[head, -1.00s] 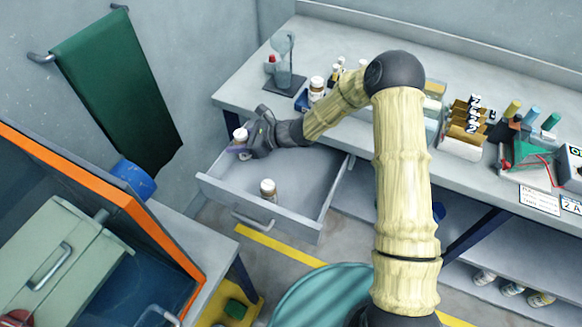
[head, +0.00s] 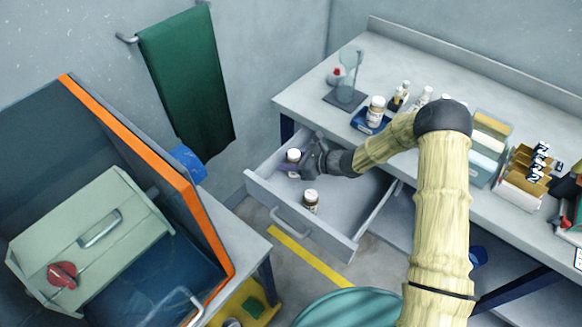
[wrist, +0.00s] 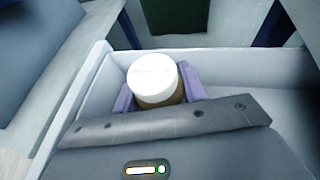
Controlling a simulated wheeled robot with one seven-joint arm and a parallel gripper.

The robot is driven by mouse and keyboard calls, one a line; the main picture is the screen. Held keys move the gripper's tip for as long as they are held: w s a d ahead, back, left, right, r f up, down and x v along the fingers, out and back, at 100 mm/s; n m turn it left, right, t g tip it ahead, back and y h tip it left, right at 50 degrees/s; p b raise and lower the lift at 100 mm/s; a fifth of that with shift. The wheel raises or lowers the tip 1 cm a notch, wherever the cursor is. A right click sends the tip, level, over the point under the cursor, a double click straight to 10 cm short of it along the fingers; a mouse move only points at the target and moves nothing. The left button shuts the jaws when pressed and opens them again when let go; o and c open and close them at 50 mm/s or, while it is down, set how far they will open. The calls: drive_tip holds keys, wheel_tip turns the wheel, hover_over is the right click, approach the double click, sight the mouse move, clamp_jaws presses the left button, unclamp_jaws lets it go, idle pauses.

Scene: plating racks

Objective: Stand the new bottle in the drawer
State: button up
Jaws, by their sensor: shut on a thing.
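A white-capped bottle (head: 293,156), brown below the cap, is upright between the fingers of my gripper (head: 291,168). It is at the left end of the open drawer (head: 300,234), inside its walls; whether its base touches the drawer floor I cannot tell. In the wrist view the cap of the held bottle (wrist: 153,77) shows from above, with the purple fingers of my gripper (wrist: 158,98) on either side of it, near the drawer wall (wrist: 225,62). A second white-capped bottle (head: 311,200) stands in the drawer near its front, apart from the held one.
Another white-capped bottle (head: 376,112) stands on a blue device on the bench (head: 310,98), above the drawer. The right part of the drawer floor is clear. An orange-edged cabinet (head: 150,140) stands to the left. A green towel (head: 188,88) hangs on the wall.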

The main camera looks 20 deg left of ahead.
drive_tip(key=shift+f, duration=0.15)
drive_tip(key=shift+f, duration=1.75)
drive_tip(key=shift+f, duration=0.2)
drive_tip(key=o, duration=1)
drive_tip(key=shift+r, duration=0.1)
drive_tip(key=shift+c, duration=0.2)
